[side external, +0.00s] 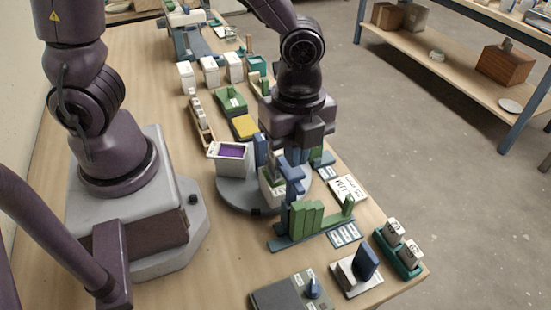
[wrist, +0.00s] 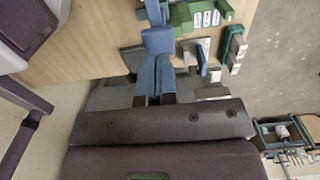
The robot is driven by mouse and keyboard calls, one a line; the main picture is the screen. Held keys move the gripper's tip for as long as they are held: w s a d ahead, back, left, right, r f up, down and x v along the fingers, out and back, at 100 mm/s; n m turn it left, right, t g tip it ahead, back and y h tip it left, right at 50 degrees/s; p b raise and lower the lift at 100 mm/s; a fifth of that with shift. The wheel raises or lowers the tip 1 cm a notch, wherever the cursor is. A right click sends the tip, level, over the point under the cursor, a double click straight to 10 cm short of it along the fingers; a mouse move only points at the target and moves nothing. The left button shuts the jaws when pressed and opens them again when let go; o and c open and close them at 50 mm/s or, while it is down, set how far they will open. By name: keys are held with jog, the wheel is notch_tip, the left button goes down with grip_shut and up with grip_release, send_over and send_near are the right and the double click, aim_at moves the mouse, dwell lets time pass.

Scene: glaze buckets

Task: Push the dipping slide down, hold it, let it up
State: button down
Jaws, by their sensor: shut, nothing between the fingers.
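My gripper (wrist: 156,62) is shut and empty, its two blue fingers close together in the wrist view. In the side view it points down over the grey round base (side external: 236,196). A blue block (wrist: 158,40), which looks like part of the dipping slide, lies just beyond the fingertips in the wrist view. Whether they touch it cannot be told. In the side view blue parts crowd below my gripper, and fingers and slide are hard to separate. A white bucket of purple glaze (side external: 231,152) stands on the base's left. Another pale container (side external: 268,188) is partly hidden beneath my gripper.
A green-block rack (side external: 305,218) stands close in front of my gripper. A blue paddle on a plate (side external: 366,262), a green tray (side external: 398,252) and a dark panel with a blue knob (side external: 285,295) lie nearer the front. White containers (side external: 209,70) stand behind. Bare table lies left.

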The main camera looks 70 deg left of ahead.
aim_at(293, 176)
jog(key=shift+f, duration=2.95)
jog(key=shift+r, duration=0.1)
dwell(1.0)
jog(key=shift+r, duration=4.2)
